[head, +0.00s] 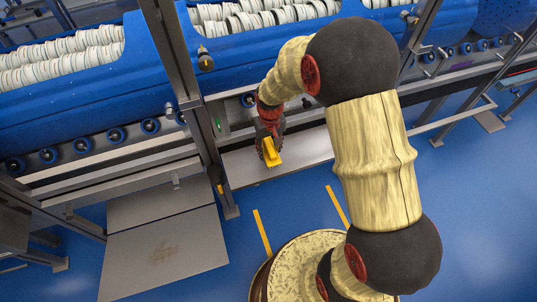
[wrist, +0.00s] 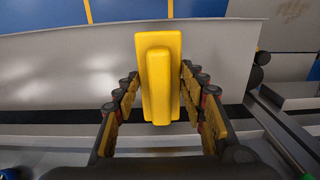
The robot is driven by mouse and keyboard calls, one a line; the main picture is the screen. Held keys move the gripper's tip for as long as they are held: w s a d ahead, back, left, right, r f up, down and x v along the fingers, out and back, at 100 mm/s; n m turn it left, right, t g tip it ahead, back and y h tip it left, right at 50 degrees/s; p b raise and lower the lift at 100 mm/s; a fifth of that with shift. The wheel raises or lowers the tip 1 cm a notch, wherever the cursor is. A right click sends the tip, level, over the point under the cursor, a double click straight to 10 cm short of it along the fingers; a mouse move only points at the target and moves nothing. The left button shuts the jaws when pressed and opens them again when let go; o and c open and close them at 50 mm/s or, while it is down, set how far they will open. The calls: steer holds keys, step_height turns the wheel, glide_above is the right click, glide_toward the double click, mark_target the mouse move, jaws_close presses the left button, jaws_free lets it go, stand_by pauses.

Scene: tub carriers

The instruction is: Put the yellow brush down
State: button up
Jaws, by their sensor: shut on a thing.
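The yellow brush (wrist: 158,80) is held between the two fingers of my gripper (wrist: 158,95) in the wrist view, its long side running away from the camera. The fingers press on it from both sides. In the head view the yellow brush (head: 271,152) shows at the end of my arm, with my gripper (head: 268,140) just above it. The brush is over or in front of a grey metal ledge (head: 230,166) below the blue tubs; I cannot tell whether it touches anything. The brush's underside is hidden.
Blue tubs (head: 75,95) filled with stacked white rings sit on a roller conveyor. A steel post (head: 188,95) stands left of my gripper. A grey plate (head: 165,255) lies at lower left. Blue floor with yellow stripes (head: 262,231) is clear in front of the ledge.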

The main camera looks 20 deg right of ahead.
mark_target(268, 154)
steer(key=shift+w+a+f, duration=0.15)
steer(key=shift+w+f, duration=0.15)
steer(key=shift+f, duration=0.1)
steer(key=shift+f+b, duration=0.65)
steer(key=shift+f, duration=0.85)
steer(key=shift+f, duration=0.1)
steer(key=o, duration=1)
